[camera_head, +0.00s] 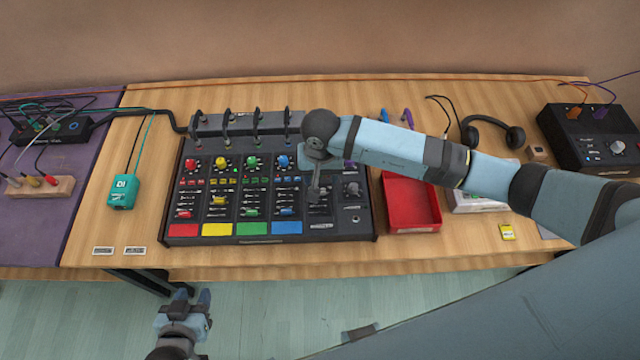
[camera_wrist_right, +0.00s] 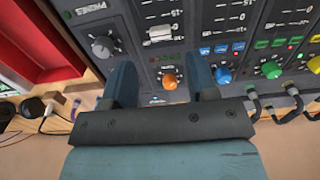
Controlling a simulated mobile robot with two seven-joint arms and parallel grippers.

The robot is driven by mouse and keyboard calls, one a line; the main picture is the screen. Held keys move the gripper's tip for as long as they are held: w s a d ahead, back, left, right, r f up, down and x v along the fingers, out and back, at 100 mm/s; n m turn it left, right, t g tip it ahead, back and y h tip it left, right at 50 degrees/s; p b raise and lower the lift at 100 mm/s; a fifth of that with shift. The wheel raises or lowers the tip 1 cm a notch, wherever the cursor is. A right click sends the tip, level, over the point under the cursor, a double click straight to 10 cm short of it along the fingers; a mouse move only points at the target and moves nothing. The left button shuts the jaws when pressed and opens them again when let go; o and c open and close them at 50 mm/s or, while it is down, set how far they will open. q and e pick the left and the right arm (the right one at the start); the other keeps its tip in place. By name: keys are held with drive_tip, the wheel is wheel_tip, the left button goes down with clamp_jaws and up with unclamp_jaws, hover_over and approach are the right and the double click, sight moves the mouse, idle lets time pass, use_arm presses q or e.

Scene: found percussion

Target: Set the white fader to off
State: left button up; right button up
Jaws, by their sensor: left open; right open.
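The mixer (camera_head: 275,240) stands on the wooden table, with coloured knobs and faders in strips. The white fader (camera_wrist_right: 160,33) shows in the right wrist view, in a slot beside a printed scale, beyond my fingertips. In the head view my right gripper and wrist hide it. My right gripper (camera_head: 316,190) is open above the right part of the mixer, pointing down. In its wrist view the two blue fingers (camera_wrist_right: 160,68) are apart, with an orange knob (camera_wrist_right: 169,80) showing between them and nothing held. My left gripper (camera_head: 190,300) is open and empty, below the table's front edge.
A red tray (camera_head: 410,222) stands right of the mixer. Cables run along the back.

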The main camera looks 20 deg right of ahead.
sight(320, 187)
wheel_tip(320, 187, down, 5)
drive_tip(key=shift+f+p, duration=0.2)
drive_tip(key=shift+p, duration=0.15)
drive_tip(key=shift+f, duration=0.45)
drive_tip(key=shift+c, duration=0.2)
